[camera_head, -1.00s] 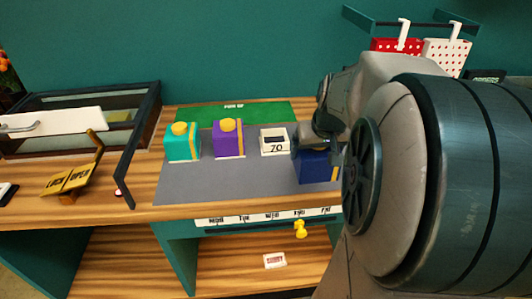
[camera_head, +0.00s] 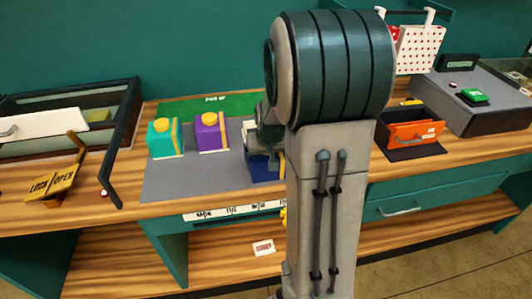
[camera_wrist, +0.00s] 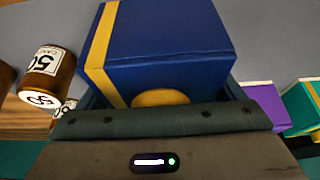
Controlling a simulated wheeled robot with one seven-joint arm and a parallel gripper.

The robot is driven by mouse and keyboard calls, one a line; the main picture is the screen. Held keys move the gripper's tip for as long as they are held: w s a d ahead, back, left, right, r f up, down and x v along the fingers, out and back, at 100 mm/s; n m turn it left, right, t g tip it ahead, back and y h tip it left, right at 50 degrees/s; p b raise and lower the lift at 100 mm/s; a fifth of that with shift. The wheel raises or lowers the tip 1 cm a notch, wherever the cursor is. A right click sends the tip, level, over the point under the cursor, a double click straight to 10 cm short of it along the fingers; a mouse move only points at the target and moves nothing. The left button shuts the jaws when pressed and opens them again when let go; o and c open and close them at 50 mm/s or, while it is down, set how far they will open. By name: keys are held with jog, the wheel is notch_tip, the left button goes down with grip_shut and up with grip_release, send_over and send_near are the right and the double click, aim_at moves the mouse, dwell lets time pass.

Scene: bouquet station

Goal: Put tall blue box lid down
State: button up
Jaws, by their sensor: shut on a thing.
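The tall blue box (camera_head: 264,170) stands at the right end of the grey mat (camera_head: 190,184), partly hidden by my arm. My gripper (camera_head: 264,137) is over its top. In the wrist view the blue body with a yellow stripe (camera_wrist: 160,42) fills the upper middle. Its yellow knob (camera_wrist: 160,97) is at my gripper (camera_wrist: 160,103), which is shut on the lid. The box's lid seam is not clear, so I cannot tell whether the lid sits flush.
A purple box (camera_head: 211,132) and a teal box (camera_head: 165,138) stand left of the blue one. An orange container (camera_head: 412,130) is at right. A brown labelled jar (camera_wrist: 47,72) shows in the wrist view. A lock/open lever (camera_head: 55,185) is at left.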

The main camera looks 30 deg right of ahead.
jog(key=o, duration=0.7)
jog(key=shift+f, duration=0.1)
